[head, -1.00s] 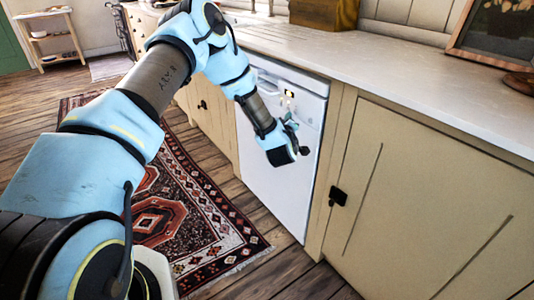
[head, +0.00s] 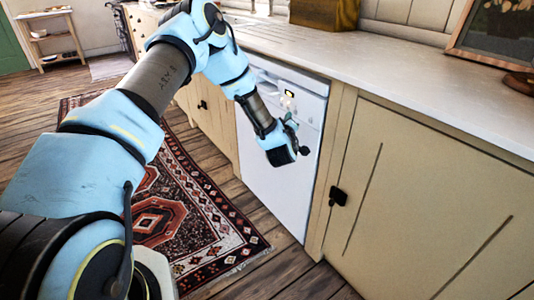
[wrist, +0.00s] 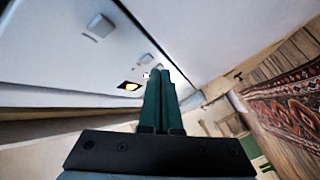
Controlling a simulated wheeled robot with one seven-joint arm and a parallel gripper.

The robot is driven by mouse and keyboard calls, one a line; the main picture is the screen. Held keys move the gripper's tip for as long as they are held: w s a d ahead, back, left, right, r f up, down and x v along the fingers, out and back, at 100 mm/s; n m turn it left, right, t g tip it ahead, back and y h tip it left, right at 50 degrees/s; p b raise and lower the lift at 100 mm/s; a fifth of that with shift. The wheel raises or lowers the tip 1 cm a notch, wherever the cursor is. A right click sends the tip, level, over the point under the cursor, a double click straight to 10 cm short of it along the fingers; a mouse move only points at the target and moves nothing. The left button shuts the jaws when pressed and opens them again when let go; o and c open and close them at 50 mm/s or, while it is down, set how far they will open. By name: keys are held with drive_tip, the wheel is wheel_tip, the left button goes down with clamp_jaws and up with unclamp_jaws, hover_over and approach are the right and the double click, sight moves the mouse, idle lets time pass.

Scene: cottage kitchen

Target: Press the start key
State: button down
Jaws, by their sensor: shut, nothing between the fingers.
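The white dishwasher (head: 265,178) is built in under the counter, with its door closed. A pale rounded key (wrist: 98,27) and a smaller grey one (wrist: 152,58) show on the front. No label is readable, so I cannot tell which is the start key. My gripper (wrist: 158,72) is shut and empty, its fingertips close to the panel beside the lit window. They hide part of the panel, and contact cannot be told.
The pale countertop (head: 400,85) overhangs the front. A beige cupboard (head: 430,210) with a dark latch (head: 338,196) stands right of the dishwasher. A patterned rug (head: 190,220) lies on the wooden floor to the left.

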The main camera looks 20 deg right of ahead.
drive_tip(key=shift+d, duration=0.1)
drive_tip(key=shift+w+d, duration=0.1)
drive_tip(key=shift+d, duration=0.2)
drive_tip(key=shift+d+b, duration=0.2)
drive_tip(key=shift+b, duration=0.15)
idle(0.5)
drive_tip(key=shift+a, duration=0.6)
drive_tip(key=s+a, duration=0.1)
drive_tip(key=a, duration=0.5)
drive_tip(key=shift+s+p, duration=0.2)
drive_tip(key=shift+p, duration=0.1)
idle(0.7)
